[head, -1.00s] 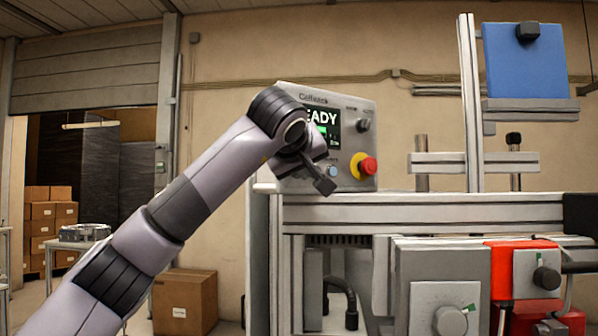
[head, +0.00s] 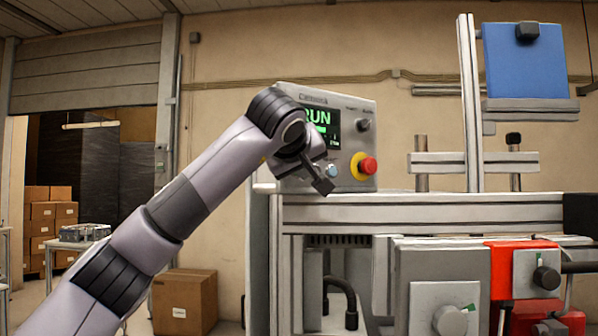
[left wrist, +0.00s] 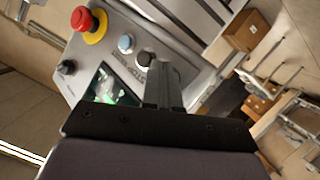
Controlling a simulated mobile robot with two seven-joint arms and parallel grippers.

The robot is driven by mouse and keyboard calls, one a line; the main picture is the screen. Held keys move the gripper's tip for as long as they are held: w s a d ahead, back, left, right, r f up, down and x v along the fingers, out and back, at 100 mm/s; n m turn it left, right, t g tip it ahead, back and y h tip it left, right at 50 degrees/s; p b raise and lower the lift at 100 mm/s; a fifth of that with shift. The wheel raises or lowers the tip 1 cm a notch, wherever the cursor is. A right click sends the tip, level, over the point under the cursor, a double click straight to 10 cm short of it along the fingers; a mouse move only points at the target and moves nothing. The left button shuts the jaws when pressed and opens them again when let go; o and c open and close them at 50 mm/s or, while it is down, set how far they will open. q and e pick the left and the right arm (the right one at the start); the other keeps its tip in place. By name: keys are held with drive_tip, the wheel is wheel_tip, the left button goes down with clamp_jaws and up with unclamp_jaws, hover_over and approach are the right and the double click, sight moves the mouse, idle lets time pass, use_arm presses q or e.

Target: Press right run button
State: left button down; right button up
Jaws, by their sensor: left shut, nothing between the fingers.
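The grey control panel (head: 350,115) has a small screen (head: 318,121) that reads RUN in green, partly hidden by my left arm. A red stop knob on a yellow ring (head: 367,166) sits at its lower right, with a pale blue button (head: 332,171) to its left. In the left wrist view the pale blue button (left wrist: 126,43) and a dark round button (left wrist: 146,58) show. My left gripper (head: 325,186) is shut and empty at the panel's lower part. Its fingers (left wrist: 162,75) end beside the dark button; I cannot tell if they touch it. My right gripper is out of view.
A dark knob (head: 363,125) sits at the panel's upper right. A metal frame (head: 467,100) with a blue plate (head: 524,60) stands to the right. Below are grey machine boxes and a red block (head: 508,271). A cardboard box (head: 184,302) stands on the floor.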

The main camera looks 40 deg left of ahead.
use_arm(q)
drive_tip(key=shift+s+d, duration=0.25)
drive_tip(key=shift+d, duration=0.3)
drive_tip(key=shift+s+d, duration=0.3)
drive_tip(key=shift+d, duration=0.5)
drive_tip(key=shift+s+d, duration=0.25)
drive_tip(key=shift+d, duration=0.55)
drive_tip(key=shift+s+d, duration=0.3)
drive_tip(key=shift+d, duration=0.5)
